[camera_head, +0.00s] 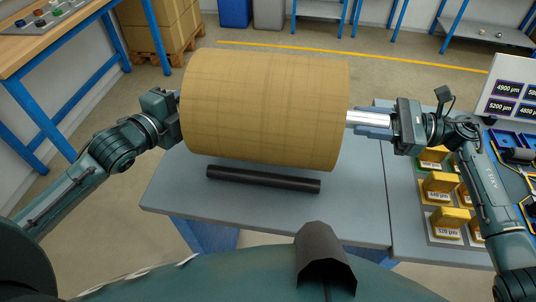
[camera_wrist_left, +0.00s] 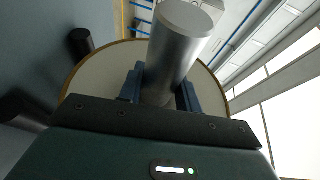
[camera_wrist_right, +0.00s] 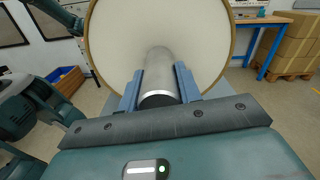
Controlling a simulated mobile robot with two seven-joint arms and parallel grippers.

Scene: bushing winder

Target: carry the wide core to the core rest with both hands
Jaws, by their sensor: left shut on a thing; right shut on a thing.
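The wide core (camera_head: 265,108) is a large tan cylinder with a metal shaft sticking out of each end. It is held level above the grey table (camera_head: 360,205). My left gripper (camera_head: 172,108) is shut on the shaft at the core's left end; in the left wrist view the shaft (camera_wrist_left: 178,45) stands between the blue fingers. My right gripper (camera_head: 375,122) is shut on the right shaft (camera_head: 360,118), which also shows between the fingers in the right wrist view (camera_wrist_right: 158,75). I cannot tell which part is the core rest.
A black bar (camera_head: 262,180) lies on the table below and in front of the core. A dark curved trough-like piece (camera_head: 323,258) is nearer to me. A wooden bench (camera_head: 50,45) is at the left.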

